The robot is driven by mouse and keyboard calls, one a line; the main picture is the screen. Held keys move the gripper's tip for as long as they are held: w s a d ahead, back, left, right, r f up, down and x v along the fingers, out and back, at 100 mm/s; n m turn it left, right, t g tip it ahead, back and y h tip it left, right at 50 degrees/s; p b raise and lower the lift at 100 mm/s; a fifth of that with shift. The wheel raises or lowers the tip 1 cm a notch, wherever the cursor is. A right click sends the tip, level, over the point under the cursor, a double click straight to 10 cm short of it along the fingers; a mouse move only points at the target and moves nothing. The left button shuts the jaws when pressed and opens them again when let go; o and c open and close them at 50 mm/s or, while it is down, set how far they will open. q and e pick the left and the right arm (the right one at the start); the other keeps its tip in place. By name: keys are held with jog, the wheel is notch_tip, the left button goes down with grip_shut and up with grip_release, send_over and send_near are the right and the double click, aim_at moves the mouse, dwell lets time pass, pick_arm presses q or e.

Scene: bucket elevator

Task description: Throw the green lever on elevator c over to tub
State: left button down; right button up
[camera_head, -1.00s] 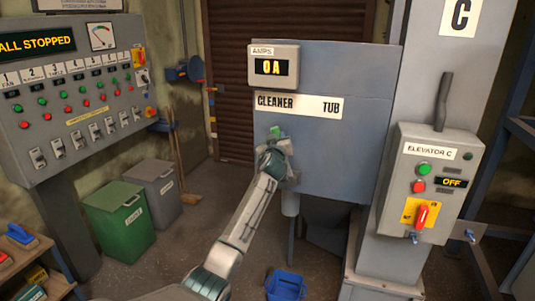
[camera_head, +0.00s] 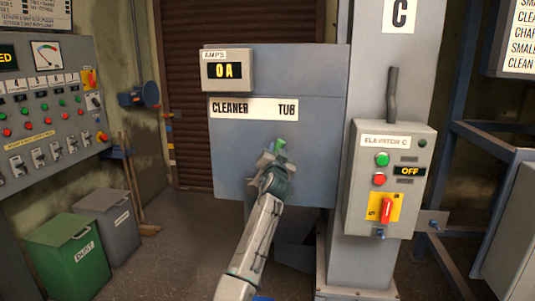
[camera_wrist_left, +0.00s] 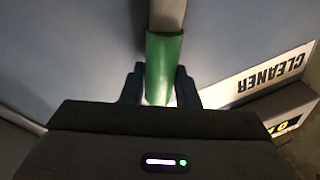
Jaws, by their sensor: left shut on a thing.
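The green lever (camera_head: 280,145) of elevator C shows on the grey-blue housing (camera_head: 235,165), below the word TUB on the CLEANER / TUB label (camera_head: 254,108). My left gripper (camera_head: 274,158) is at the lever and partly covers it. In the left wrist view, the green grip (camera_wrist_left: 163,62) stands between the two dark fingers (camera_wrist_left: 160,88), which are shut on it. A grey metal bar continues beyond the grip. My right gripper is not in view.
The elevator C box (camera_head: 386,180) has a green and a red button, a display reading OFF and a red switch. The amps meter (camera_head: 227,70) reads 0 A. Green (camera_head: 68,257) and grey (camera_head: 110,222) bins stand at the left.

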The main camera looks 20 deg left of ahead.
pick_arm(q)
jog(key=shift+w+d+f+m, duration=0.15)
jog(key=shift+d+f+m, duration=0.25)
jog(key=shift+d+m, duration=0.2)
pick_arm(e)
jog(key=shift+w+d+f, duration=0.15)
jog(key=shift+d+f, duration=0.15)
pick_arm(q)
jog(key=shift+f, duration=0.1)
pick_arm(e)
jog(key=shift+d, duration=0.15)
pick_arm(q)
jog(key=c, duration=1.5)
grip_release()
jog(key=o, duration=0.4)
jog(key=shift+d, duration=0.1)
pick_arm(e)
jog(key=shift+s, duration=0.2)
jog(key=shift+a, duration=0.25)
